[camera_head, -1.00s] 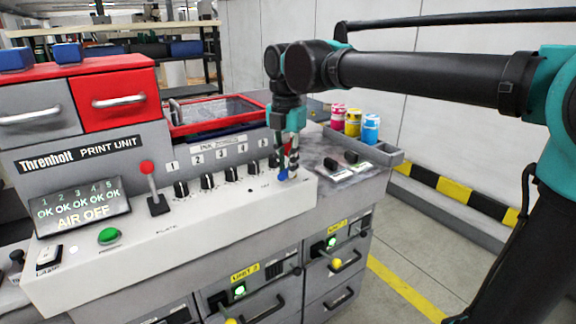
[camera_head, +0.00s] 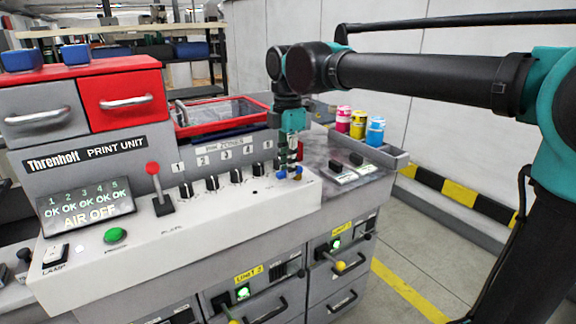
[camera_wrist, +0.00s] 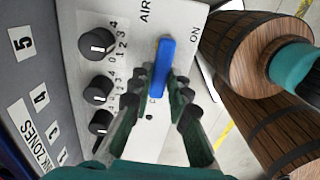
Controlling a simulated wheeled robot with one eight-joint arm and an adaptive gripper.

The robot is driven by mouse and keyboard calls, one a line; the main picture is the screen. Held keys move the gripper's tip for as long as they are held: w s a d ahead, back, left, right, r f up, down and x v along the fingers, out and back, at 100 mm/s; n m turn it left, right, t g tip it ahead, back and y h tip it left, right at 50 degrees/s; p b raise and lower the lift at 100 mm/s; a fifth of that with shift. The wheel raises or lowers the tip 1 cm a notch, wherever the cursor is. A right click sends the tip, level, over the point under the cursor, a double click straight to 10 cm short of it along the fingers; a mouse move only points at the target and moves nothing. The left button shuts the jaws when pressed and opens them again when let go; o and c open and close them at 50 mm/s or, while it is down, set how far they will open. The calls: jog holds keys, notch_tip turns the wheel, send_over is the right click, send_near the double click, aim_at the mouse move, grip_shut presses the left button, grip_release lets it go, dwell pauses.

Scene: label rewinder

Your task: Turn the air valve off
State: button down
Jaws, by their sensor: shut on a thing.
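The blue air valve handle (camera_wrist: 163,66) lies on the light panel of the print unit, beside the printed words AIR and ON, in the wrist view. My gripper (camera_wrist: 162,88) has its two dark green fingers on either side of the handle and is shut on it. In the head view my gripper (camera_head: 290,170) points down at the panel's right end, with bits of blue handle showing at the fingertips. The fingers partly cover the handle and the lettering below it. The display (camera_head: 87,208) reads AIR OFF, with several OK marks above.
Black zone knobs (camera_head: 212,184) stand in a row left of my gripper, then a red-tipped lever (camera_head: 158,190) and a green button (camera_head: 115,235). Colored cans (camera_head: 358,124) stand behind on the right. Wood-textured cylinders (camera_wrist: 245,60) fill the wrist view's right side.

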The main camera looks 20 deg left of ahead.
jog(key=c, duration=1.4)
grip_release()
jog(key=shift+c, duration=0.2)
jog(key=shift+r, duration=0.15)
notch_tip(320, 180, up, 12)
jog(key=shift+f, duration=0.2)
jog(key=w+d+f+m+t, duration=0.1)
jog(key=w+d+f+m, duration=0.3)
jog(key=d+f+m, duration=0.5)
jog(key=w+d+f+m+t, duration=0.1)
jog(key=w+d+f+m, duration=0.4)
jog(key=d+f, duration=0.8)
jog(key=s+d+f+m+t, duration=0.2)
jog(key=s+d+f+m, duration=1.1)
jog(key=d+f, duration=0.3)
notch_tip(320, 180, down, 2)
jog(key=shift+s+d+m, duration=0.15)
jog(key=shift+d+m, duration=0.2)
jog(key=shift+m, duration=0.05)
